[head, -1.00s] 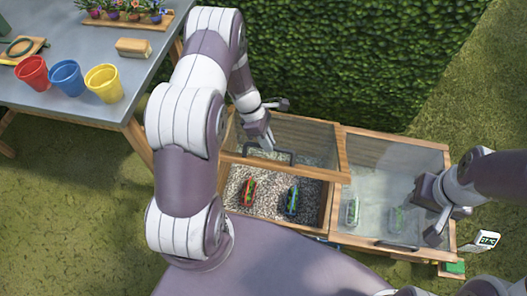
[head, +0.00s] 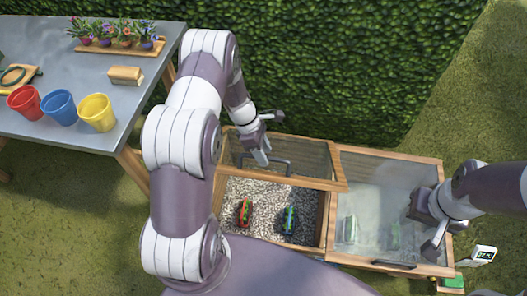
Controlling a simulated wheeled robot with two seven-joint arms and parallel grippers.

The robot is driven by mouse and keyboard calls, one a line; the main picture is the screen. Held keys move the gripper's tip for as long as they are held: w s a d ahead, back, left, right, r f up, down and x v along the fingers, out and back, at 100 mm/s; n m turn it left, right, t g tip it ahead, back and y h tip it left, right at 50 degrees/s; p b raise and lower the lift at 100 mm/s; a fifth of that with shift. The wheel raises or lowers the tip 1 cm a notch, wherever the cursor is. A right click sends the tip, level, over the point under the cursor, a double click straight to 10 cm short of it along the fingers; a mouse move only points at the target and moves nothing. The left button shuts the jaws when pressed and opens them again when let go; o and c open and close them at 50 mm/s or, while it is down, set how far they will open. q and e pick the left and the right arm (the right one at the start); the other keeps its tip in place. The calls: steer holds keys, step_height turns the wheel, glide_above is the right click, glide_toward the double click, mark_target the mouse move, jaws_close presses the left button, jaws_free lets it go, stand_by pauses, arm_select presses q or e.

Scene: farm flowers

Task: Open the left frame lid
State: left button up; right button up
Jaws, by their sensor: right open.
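The left frame (head: 327,222) is a wooden box with a gravel bed. Its glazed lid (head: 310,157) is raised and tilted back at the rear, so the front of the bed shows uncovered. A dark handle (head: 268,162) sits by the lid's lower edge. My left gripper (head: 264,158) points down right at this handle, empty as far as I see. Its fingers look close together; whether they touch the handle or are shut is unclear. My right gripper (head: 431,229) is open over the right side of the right frame.
A red item (head: 244,212) and a green-blue item (head: 289,218) stand on the gravel. The right frame's lid (head: 375,195) is down. A table (head: 75,25) with pots stands at the left. A hedge (head: 330,75) rises behind. A small display (head: 484,254) is at the right.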

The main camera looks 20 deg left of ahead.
arm_select(q)
steer(key=shift+r, duration=0.1)
stand_by(0.5)
steer(key=shift+a, duration=0.1)
steer(key=p+v, duration=0.1)
steer(key=v, duration=1.1)
steer(key=shift+r, duration=0.3)
steer(key=shift+a, duration=0.1)
